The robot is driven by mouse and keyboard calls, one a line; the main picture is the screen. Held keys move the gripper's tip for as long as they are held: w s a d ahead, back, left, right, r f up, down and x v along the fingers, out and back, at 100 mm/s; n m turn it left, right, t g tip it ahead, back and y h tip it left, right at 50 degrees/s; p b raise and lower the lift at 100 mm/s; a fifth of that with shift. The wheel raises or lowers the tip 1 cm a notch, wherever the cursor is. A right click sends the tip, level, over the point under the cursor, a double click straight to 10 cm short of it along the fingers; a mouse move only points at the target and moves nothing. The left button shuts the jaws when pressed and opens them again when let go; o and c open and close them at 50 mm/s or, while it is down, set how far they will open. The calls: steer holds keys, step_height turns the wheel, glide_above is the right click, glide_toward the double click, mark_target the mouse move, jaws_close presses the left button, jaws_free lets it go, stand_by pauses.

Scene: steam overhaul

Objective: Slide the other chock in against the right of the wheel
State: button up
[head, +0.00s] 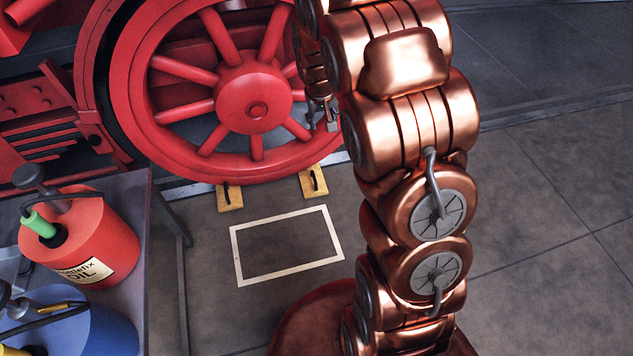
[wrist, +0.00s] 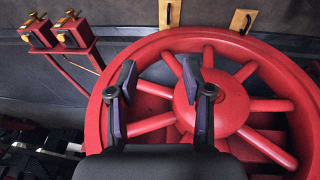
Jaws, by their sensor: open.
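The red spoked wheel (head: 257,110) stands on the rail at the upper left in the head view and fills the middle of the wrist view (wrist: 225,103). Two yellow chocks with dark handles sit at its foot. The left chock (head: 229,198) and the right chock (head: 314,184) lie on either side of the wheel's lowest point; whether the right one touches the rim I cannot tell. My gripper (head: 322,118) is open and empty in front of the wheel's right side, above the right chock. Its spread fingers (wrist: 158,70) show against the wheel in the wrist view.
A white rectangle outline (head: 236,258) is marked on the floor before the wheel, empty inside. A table (head: 160,230) at left bears a red oil can (head: 105,235) and a blue can (head: 75,325). A red stand (wrist: 75,48) shows in the wrist view. Floor at right is clear.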

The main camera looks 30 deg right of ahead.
steer(key=w+d+f+t+b, duration=0.1)
steer(key=w+d+f+b, duration=0.15)
steer(key=w+f, duration=0.4)
steer(key=w+d+f+t+b, duration=0.1)
steer(key=w+d+f+b, duration=0.15)
steer(key=f, duration=0.65)
steer(key=t+b, duration=0.4)
steer(key=b, duration=1.1)
glide_above(313, 174)
steer(key=s+a, duration=0.1)
steer(key=s, duration=0.6)
step_height(313, 174, down, 39)
steer(key=b+x, duration=0.5)
steer(key=x, duration=0.1)
steer(key=shift+w+a+f, duration=0.1)
steer(key=shift+w+f, duration=0.15)
steer(key=shift+w, duration=0.05)
steer(key=shift+w+f, duration=0.1)
steer(key=shift+w, duration=0.2)
steer(key=shift+w+f+b, duration=0.2)
steer(key=shift+f+b, duration=0.1)
steer(key=shift+f, duration=0.15)
steer(key=shift+b+x, duration=0.4)
steer(key=shift+x, duration=0.55)
steer(key=shift+w+r, duration=0.1)
steer(key=shift+r, duration=0.05)
